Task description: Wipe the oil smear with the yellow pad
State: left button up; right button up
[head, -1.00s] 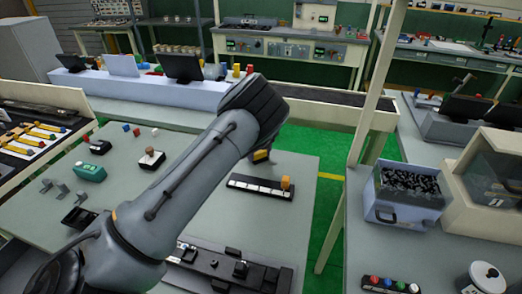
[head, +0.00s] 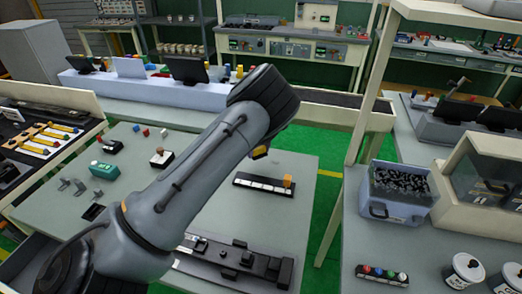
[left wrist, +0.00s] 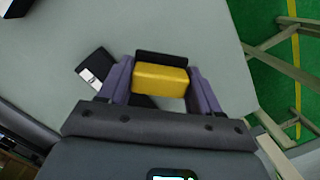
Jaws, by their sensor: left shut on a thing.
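The yellow pad (left wrist: 160,79) has a dark backing and sits between the two purple-grey fingers of my left gripper (left wrist: 161,84), which is shut on it above the grey table. In the head view a small part of the yellow pad (head: 260,152) shows past the end of my left arm, which hides most of the gripper. I cannot tell whether the pad touches the table. I make out no oil smear in either view; my arm and gripper cover part of the tabletop. My right gripper is not in view.
A black strip with white squares and an orange block (head: 288,181) lies on the table (head: 292,222) near the pad. A long black fixture (head: 235,259) lies at the front. A green box (head: 105,170) and small parts are at left. The table's right side is clear.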

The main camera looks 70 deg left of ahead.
pick_arm(q)
jog(key=shift+r+p, duration=0.85)
jog(key=shift+r, duration=0.55)
